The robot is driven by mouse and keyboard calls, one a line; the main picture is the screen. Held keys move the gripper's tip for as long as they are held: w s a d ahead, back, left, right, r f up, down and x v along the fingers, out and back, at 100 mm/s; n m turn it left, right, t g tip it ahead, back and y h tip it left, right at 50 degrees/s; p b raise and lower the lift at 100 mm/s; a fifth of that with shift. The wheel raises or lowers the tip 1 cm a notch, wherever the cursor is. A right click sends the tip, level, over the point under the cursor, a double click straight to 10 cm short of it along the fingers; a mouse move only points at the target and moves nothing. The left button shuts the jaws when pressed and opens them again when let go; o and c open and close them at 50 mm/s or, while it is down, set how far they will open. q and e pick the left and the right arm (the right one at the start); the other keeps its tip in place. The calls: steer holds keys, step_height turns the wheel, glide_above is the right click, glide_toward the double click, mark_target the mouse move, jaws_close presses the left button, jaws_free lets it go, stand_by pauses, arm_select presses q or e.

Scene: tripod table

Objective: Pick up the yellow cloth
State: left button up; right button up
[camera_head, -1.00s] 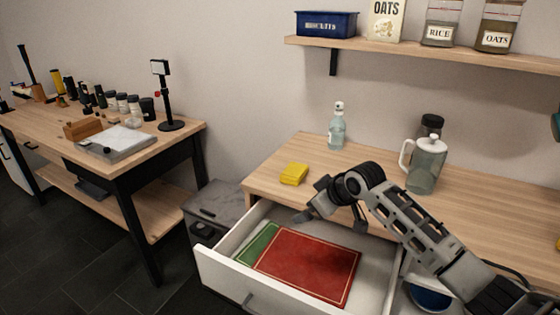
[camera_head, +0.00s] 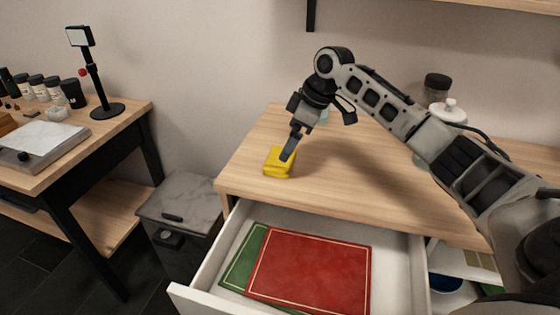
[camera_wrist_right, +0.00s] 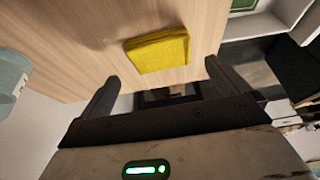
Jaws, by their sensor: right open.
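The yellow cloth (camera_head: 273,168) is a small folded pad lying on the wooden counter near its left end. It also shows in the right wrist view (camera_wrist_right: 158,52), just beyond and between the fingers. My right gripper (camera_head: 288,156) points down at the cloth from above, its fingertips overlapping the cloth in the head view. In the right wrist view my right gripper (camera_wrist_right: 160,82) is open with nothing between its fingers. Whether a finger touches the cloth I cannot tell. My left gripper is not in view.
The open drawer (camera_head: 205,270) below the counter holds a red book (camera_head: 310,268) and a green book (camera_head: 243,262). A clear bottle, mostly hidden behind my arm, and a pitcher (camera_head: 447,112) stand farther back. The counter (camera_head: 250,140) around the cloth is clear.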

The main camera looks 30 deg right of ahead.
steer(key=shift+x, duration=3.05)
steer(key=shift+s+d, duration=0.15)
steer(key=shift+d, duration=0.1)
steer(key=c, duration=0.7)
